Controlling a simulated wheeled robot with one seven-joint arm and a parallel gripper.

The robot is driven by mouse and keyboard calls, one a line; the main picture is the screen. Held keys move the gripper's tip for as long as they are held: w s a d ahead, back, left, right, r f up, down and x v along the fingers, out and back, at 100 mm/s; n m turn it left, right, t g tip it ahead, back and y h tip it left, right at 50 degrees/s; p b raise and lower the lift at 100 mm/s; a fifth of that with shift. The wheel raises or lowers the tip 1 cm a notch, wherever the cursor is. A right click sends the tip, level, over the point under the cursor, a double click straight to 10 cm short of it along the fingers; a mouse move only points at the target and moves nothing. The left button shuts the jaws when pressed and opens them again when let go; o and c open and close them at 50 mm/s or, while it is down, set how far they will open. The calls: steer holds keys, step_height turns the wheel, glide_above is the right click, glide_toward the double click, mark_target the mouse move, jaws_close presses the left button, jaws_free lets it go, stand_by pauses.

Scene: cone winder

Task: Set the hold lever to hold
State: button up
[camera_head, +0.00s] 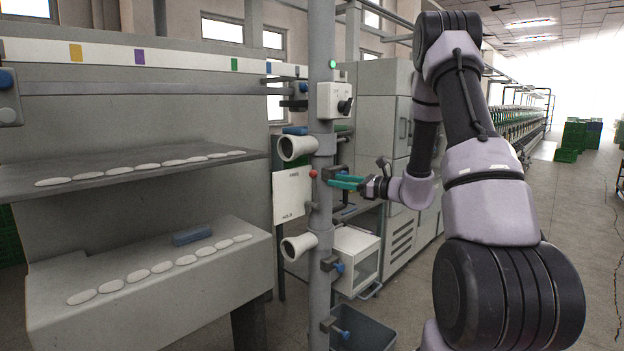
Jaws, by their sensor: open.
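A pale plate (292,196) is mounted on the grey post, with small lettering near its top and bottom that seems to read FREE and HOLD. A red ball knob (313,173), apparently the hold lever's end, is at the plate's upper right, level with the upper lettering. The rest of the lever is hard to make out. My gripper (334,182), with green fingers, is just right of the knob and points left towards the post. It is open and appears empty. I cannot tell whether a fingertip touches the post or lever.
The grey post (321,130) carries a switch box (335,100) with a black knob above and white funnel-like tubes (297,148) at left. A white box (355,258) and a grey bin (361,333) are below. Shelves (120,172) with white discs fill the left.

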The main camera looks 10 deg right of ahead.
mark_target(314, 178)
steer(key=x, duration=0.9)
steer(key=shift+w+a, duration=0.15)
steer(key=shift+a, duration=0.1)
jaws_close()
stand_by(1.0)
